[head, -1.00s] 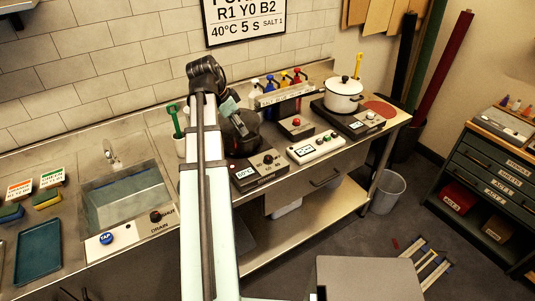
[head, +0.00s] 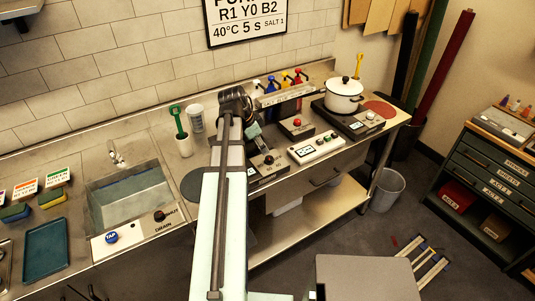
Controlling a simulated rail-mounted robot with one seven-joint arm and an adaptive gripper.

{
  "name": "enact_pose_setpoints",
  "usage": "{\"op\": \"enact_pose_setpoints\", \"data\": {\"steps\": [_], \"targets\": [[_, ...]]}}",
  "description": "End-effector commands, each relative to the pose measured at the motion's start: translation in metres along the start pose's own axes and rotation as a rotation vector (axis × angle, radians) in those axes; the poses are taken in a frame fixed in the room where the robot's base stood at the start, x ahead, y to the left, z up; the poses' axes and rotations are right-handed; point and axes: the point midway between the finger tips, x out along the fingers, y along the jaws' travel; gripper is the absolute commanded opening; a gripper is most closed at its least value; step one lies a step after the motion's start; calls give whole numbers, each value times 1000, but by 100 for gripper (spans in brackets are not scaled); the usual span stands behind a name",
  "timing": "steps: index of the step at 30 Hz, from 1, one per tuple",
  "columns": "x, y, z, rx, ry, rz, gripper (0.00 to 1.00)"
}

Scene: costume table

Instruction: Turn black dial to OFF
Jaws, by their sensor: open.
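A black dial (head: 269,160) sits on the front panel of a hotplate unit in the middle of the counter. Its small display and label are partly covered by my arm, and the dial's setting is too small to read. My gripper (head: 258,143) hangs from the wrist just above and behind this dial, with its jaws open. Its fingertips are small and partly hidden, so I cannot tell whether they touch anything. Another black hotplate (head: 352,122), bearing a white pot (head: 344,95), has a dial (head: 370,115) at its front right.
A white control box (head: 317,147) and a red-button unit (head: 297,126) stand just right of my gripper. Behind are coloured bottles (head: 285,80). Left are a green-handled tool in a cup (head: 184,145), a pale beaker (head: 196,118), a grey disc (head: 195,185) and the sink (head: 130,195).

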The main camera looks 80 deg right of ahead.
Motion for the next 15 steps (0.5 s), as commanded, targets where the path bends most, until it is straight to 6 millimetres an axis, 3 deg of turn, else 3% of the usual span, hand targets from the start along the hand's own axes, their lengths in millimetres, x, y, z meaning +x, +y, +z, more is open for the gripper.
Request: {"op": "enact_pose_setpoints", "data": {"steps": [9, 15], "targets": [[45, 1, 0, 0, -1, 2, 57], [64, 0, 0, 0, -1, 2, 57]]}}
